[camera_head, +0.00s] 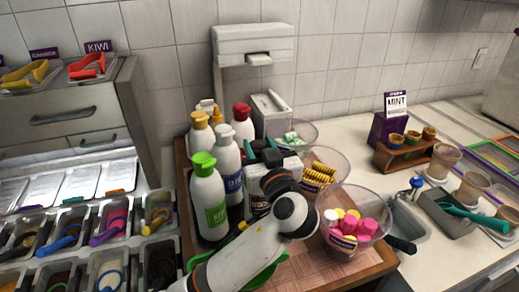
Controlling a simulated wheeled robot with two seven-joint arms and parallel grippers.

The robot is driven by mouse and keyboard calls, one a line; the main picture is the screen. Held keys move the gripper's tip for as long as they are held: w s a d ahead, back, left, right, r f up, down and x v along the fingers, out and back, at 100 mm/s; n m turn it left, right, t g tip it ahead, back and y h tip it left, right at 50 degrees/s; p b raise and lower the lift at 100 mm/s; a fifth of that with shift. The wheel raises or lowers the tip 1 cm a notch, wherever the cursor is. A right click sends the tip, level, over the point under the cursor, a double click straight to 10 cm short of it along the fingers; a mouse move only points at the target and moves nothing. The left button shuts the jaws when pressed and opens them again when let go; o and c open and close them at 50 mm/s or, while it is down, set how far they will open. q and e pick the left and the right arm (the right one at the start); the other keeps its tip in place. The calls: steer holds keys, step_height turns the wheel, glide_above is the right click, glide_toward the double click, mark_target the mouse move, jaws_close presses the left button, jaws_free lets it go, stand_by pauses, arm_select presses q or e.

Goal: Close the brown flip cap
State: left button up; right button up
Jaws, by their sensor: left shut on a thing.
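My white left arm reaches in from the bottom, and its dark wrist covers the middle of the wooden tray. My left gripper (270,160) is shut at the top of a white bottle with a dark label (257,203). The wrist hides most of this bottle and its cap, so I cannot see the brown flip cap or whether it is open. The white bottle with the green cap (210,205) stands upright to the left. My right gripper is not in view.
Clear bowls hold waffle-like biscuits (319,175) and pink and yellow sweets (350,228). Topping bins (115,222) line the left. Counter at right is partly free.

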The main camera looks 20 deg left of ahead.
arm_select(q)
steer(key=shift+f, duration=0.25)
steer(key=o, duration=0.9)
steer(key=shift+o, duration=0.4)
steer(key=shift+r, duration=0.1)
steer(key=b+v, duration=0.2)
steer(key=v, duration=1)
steer(key=shift+b, duration=0.3)
